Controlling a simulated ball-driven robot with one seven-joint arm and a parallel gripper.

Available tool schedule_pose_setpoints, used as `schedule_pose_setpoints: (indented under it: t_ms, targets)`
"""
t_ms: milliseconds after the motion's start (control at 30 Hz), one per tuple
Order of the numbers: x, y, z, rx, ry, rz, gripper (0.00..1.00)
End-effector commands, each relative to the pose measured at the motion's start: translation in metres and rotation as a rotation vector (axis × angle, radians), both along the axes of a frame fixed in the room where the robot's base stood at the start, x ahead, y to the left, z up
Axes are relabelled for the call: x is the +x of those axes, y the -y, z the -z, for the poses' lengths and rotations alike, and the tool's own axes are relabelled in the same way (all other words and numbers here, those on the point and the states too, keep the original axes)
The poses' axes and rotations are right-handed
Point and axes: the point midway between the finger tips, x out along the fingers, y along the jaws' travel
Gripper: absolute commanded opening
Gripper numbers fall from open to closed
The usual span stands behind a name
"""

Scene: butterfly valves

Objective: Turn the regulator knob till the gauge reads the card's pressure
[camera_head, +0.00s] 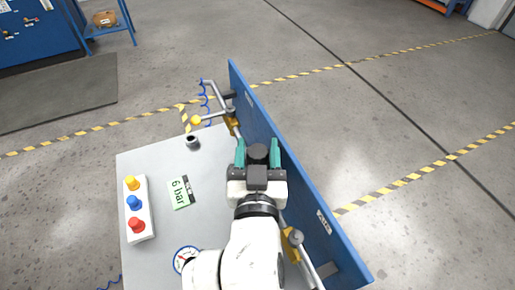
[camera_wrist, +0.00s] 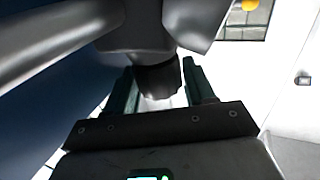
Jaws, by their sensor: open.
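The dark regulator knob (camera_head: 258,153) is by the blue panel, between the two teal fingers of my gripper (camera_head: 257,143). The fingers are open, one on each side of it. In the wrist view the dark knob (camera_wrist: 160,78) also sits between the teal fingers (camera_wrist: 162,88); I cannot tell whether either touches it. The card (camera_head: 179,192) lies on the grey bench and reads "6 bar". The round white gauge (camera_head: 185,258) is at the bench's near part, partly covered by my arm. Its needle is too small to read.
The blue panel (camera_head: 310,195) stands along the bench's right side. Pipes with yellow fittings (camera_head: 234,126) run along it. A white box with yellow, blue and red buttons (camera_head: 141,229) is at the left. A small dark cup-like object (camera_head: 192,141) stands at the back.

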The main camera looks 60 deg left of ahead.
Motion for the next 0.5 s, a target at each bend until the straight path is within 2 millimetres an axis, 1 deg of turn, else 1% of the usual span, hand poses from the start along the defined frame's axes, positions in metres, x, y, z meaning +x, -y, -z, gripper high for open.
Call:
schedule_pose_setpoints:
  t_ms: [33,67,400,500]
  targets:
    - [-0.0001,0.0,0.0,0.0,0.0,0.0,0.52]
    - [-0.0001,0.0,0.0,0.0,0.0,0.0,0.49]
    - [-0.0003,0.0002,-0.0001,0.0,0.0,0.0,0.18]
    - [-0.0005,-0.0001,0.0012,0.0,0.0,0.002,0.18]
